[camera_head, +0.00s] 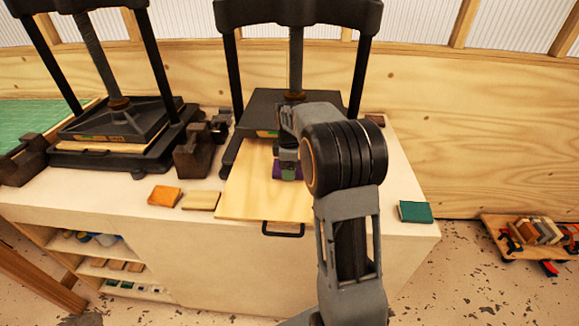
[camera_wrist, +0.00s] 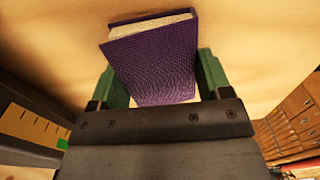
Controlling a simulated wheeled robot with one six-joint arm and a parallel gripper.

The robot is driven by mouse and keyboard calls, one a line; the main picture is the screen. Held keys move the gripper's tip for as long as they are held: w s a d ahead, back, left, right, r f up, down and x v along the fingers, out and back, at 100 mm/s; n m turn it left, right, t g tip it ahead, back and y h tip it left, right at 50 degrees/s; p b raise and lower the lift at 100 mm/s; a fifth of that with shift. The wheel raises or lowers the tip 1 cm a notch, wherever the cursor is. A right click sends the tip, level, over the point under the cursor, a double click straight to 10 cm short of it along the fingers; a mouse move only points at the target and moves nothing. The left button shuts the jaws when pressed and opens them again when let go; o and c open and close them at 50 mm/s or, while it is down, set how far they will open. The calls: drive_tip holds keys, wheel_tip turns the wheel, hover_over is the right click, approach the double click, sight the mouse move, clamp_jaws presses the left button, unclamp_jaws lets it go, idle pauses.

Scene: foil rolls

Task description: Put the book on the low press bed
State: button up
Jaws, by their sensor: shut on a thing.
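The purple book (camera_wrist: 155,65) is held between the green fingers of my gripper (camera_wrist: 160,78) in the wrist view, its pale page edge showing at the top. In the head view only a bit of the purple book (camera_head: 287,171) shows below my gripper (camera_head: 288,155), over the pale wooden bed (camera_head: 250,195) of the right press. That bed sticks out toward the front, with a dark handle at its front edge. I cannot tell whether the book touches it. My forearm hides the bed's right part.
The right press (camera_head: 262,105) has dark posts and a raised plate behind the bed. A second press (camera_head: 110,130) stands left. Orange (camera_head: 164,196) and cream (camera_head: 201,200) books lie left of the bed, a green book (camera_head: 415,212) right. Dark blocks (camera_head: 192,150) stand between the presses.

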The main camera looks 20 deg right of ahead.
drive_tip(key=o, duration=0.9)
drive_tip(key=shift+o, duration=0.2)
wheel_tip(320, 180, up, 11)
drive_tip(key=s+a+r+m+t, duration=0.2)
drive_tip(key=s+a+m, duration=0.35)
drive_tip(key=s, duration=0.45)
drive_tip(key=s+a+f+m+t, duration=0.1)
drive_tip(key=s+a+f+m, duration=0.1)
drive_tip(key=s, duration=0.4)
drive_tip(key=s+a+f+m+t, duration=0.1)
drive_tip(key=s+a+f+m, duration=0.2)
drive_tip(key=s+f+m, duration=0.1)
drive_tip(key=shift+s+f+m, duration=0.35)
drive_tip(key=shift+s+f, duration=0.4)
drive_tip(key=shift+s, duration=0.25)
drive_tip(key=shift+a, duration=0.1)
